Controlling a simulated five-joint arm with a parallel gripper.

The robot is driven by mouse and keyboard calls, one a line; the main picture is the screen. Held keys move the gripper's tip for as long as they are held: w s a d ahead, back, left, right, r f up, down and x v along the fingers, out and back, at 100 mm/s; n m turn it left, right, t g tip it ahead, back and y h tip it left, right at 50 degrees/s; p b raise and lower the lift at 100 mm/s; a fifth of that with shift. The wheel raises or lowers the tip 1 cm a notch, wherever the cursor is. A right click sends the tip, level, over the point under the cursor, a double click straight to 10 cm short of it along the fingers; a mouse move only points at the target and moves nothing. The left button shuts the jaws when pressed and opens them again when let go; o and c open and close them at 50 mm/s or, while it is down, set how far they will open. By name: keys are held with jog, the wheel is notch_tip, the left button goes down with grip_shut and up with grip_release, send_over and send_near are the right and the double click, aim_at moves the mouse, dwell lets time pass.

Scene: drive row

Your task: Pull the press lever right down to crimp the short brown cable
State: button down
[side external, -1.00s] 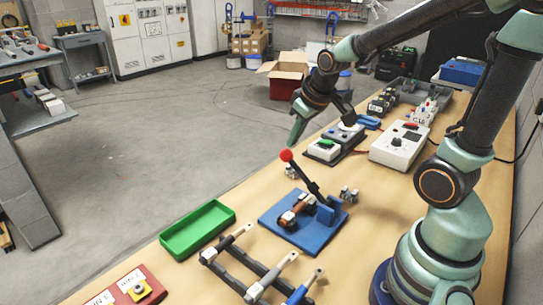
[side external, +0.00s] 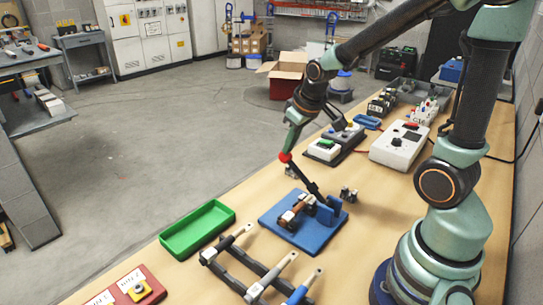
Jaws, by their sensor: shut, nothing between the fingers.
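The blue press (side external: 316,236) stands on the wooden bench. Its black lever (side external: 306,181) rises up and to the left and ends in a red knob (side external: 285,157). The brown cable (side external: 298,205) lies on the press base, below the lever. My gripper (side external: 287,150) is shut with nothing between its fingers. Its tips are at the top of the red knob and appear to touch it. The tips hide part of the knob.
An empty green tray (side external: 198,229) lies left of the press. A tool rack (side external: 256,272) is in front.

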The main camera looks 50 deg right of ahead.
jog(key=shift+w+f+g+y, duration=0.2)
jog(key=shift+w+f+g, duration=0.7)
jog(key=shift+f, duration=0.65)
jog(key=shift+w+f+g+y, duration=0.2)
jog(key=shift+w+f+g, duration=0.7)
jog(key=shift+f, duration=0.65)
jog(key=shift+w+f+g+y, duration=0.2)
jog(key=shift+w+f+g, duration=0.7)
jog(key=shift+f, duration=0.65)
jog(key=shift+f, duration=0.1)
jog(key=w+a+r, duration=0.1)
jog(key=w+r, duration=0.2)
jog(key=r, duration=1.1)
jog(key=shift+s+r+t, duration=1.45)
jog(key=shift+s+t, duration=0.45)
jog(key=shift+s, duration=1.4)
jog(key=s+d+x, duration=0.1)
jog(key=x, duration=1.2)
jog(key=shift+f+h, duration=0.4)
jog(key=shift+f, duration=0.05)
jog(key=shift+d, duration=0.1)
